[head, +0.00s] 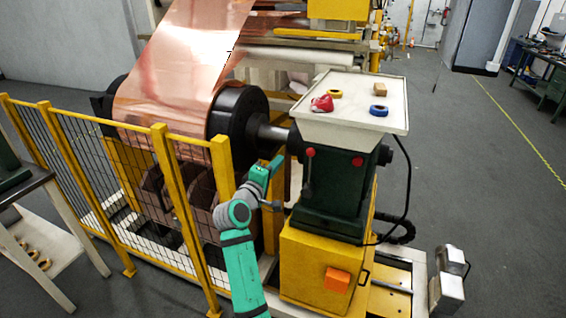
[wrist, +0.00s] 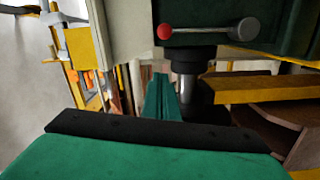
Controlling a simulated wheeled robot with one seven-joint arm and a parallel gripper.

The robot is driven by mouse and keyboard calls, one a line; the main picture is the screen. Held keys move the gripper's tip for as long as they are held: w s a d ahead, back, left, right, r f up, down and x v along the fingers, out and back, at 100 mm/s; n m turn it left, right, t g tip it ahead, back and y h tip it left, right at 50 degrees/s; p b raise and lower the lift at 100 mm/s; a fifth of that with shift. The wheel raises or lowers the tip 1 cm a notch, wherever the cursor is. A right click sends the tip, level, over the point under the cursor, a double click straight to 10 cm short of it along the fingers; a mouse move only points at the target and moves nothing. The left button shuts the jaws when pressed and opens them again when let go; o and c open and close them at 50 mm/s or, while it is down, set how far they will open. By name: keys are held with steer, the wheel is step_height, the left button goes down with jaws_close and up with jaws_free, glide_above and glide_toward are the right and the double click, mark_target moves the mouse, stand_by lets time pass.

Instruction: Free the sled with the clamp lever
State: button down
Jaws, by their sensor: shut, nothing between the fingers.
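The sled is a yellow base (head: 322,265) under a dark green housing (head: 336,195), standing on floor rails. A lever with a red knob (head: 310,152) hangs on the housing's left face. In the wrist view a red-knobbed lever (wrist: 200,31) lies across the dark green housing, with a grey hub at its right end. A short dark handle (head: 272,205) sticks out at the sled's left side; I cannot tell whether it is the clamp lever. My gripper (head: 276,164) is shut and empty, left of the housing. Its teal fingers (wrist: 165,98) are apart from the red-knobbed lever.
A yellow mesh fence (head: 168,190) stands left of my arm. A copper foil roll (head: 185,75) sits on a dark spindle behind. The sled's pale top tray (head: 350,90) holds small items. A black cable (head: 407,180) hangs at its right. Open floor lies right.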

steer(key=w+d, duration=0.7)
steer(key=shift+f, duration=0.4)
steer(key=shift+w, duration=0.15)
